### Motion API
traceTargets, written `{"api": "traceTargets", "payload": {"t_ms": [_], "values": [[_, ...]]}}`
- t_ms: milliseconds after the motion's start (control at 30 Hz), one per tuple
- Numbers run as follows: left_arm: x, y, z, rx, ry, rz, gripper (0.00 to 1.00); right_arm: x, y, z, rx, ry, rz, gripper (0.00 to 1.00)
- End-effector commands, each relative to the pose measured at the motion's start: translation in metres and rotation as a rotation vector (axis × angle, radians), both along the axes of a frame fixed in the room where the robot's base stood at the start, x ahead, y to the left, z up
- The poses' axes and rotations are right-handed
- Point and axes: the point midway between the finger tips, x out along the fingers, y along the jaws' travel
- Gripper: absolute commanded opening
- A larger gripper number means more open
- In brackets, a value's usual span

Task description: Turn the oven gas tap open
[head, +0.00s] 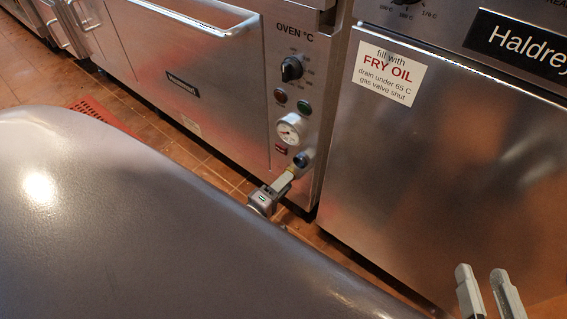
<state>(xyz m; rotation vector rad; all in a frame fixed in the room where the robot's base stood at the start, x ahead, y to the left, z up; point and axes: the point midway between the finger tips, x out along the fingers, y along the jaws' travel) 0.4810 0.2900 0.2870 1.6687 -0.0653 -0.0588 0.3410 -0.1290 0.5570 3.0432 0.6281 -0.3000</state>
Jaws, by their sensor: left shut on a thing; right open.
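The oven's gas tap (301,159) shows as a small dark blue and brass fitting low on the steel oven control panel, below the pressure gauge. My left gripper (285,181) is at the tap, its fingers shut on the brass part. The fingers hide much of the tap, so I cannot tell which way its handle is turned. My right gripper (487,284) is at the bottom right, open and empty, in front of the fryer door and well apart from the tap.
The oven panel has a black temperature knob (292,68) and a gauge (289,129). The oven door (190,80) with its bar handle is to the left. The fryer door (440,160) with a label is to the right. My own grey body part covers the lower left.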

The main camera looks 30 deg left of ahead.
Motion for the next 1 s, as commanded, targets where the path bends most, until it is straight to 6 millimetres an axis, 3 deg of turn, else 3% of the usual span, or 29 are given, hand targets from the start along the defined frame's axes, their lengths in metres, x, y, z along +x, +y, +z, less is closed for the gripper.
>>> {"api": "traceTargets", "payload": {"t_ms": [300,800,833,867,900,1000], "values": [[-0.0012,-0.0004,0.0001,-0.101,0.009,-0.001,0.08,-0.0001,0.0000,0.0001,0.000,0.000,0.000,0.43],[-0.0012,-0.0005,0.0002,-0.116,0.010,-0.001,0.08,-0.0001,-0.0001,0.0003,0.000,0.000,0.000,0.43],[-0.0012,-0.0004,0.0002,-0.116,0.010,-0.001,0.48,-0.0001,-0.0001,0.0003,0.000,0.000,0.000,0.43],[-0.0012,-0.0004,0.0002,-0.116,0.010,-0.001,0.58,-0.0001,-0.0001,0.0003,0.000,0.000,0.000,0.43],[-0.0011,-0.0004,0.0002,-0.115,0.010,-0.001,0.63,-0.0001,-0.0001,0.0003,0.000,-0.001,0.000,0.43],[-0.0008,-0.0004,0.0005,-0.115,0.010,-0.001,0.63,-0.0001,-0.0001,0.0004,0.000,-0.001,0.000,0.43]]}}
